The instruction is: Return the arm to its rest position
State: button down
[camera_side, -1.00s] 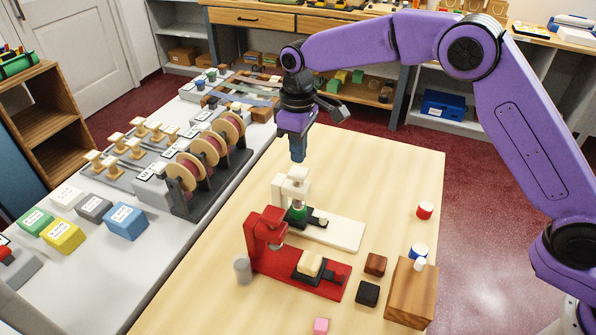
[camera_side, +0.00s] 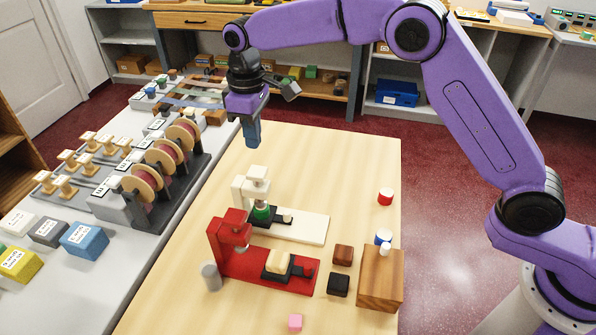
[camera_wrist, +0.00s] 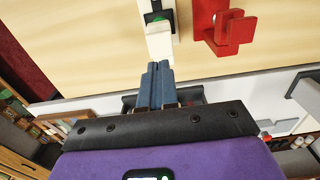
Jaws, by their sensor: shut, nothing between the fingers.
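My gripper (camera_side: 252,134) hangs fingers down above the far left part of the wooden table (camera_side: 330,165), behind the white press. Its blue fingers are shut together with nothing between them. They also show closed in the wrist view (camera_wrist: 157,68). My purple arm reaches up and across from the right. The white press (camera_side: 310,226) stands on the table with a green piece (camera_side: 262,212) under its head. The red press (camera_side: 262,268) stands in front of it, with a cream block (camera_side: 277,262) on its black plate.
A grey counter (camera_side: 150,262) with spools runs along the left. The table's far right is clear.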

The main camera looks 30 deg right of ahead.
jog(key=shift+s, duration=0.1)
jog(key=s+d+r+n, duration=0.1)
jog(key=s+d+r, duration=0.1)
jog(key=s+d, duration=0.5)
jog(key=s+d+r+n, duration=0.1)
jog(key=s+d+r, duration=0.1)
jog(key=s, duration=0.8)
jog(key=s+d+f, duration=0.1)
jog(key=s+d, duration=0.7)
jog(key=s, duration=0.2)
jog(key=s+d+f+n, duration=0.1)
jog(key=s+d+f, duration=0.1)
jog(key=s+d, duration=0.6)
jog(key=shift+s+d+f+n, duration=0.25)
jog(key=shift+s+f+n, duration=0.05)
jog(key=shift+s, duration=0.65)
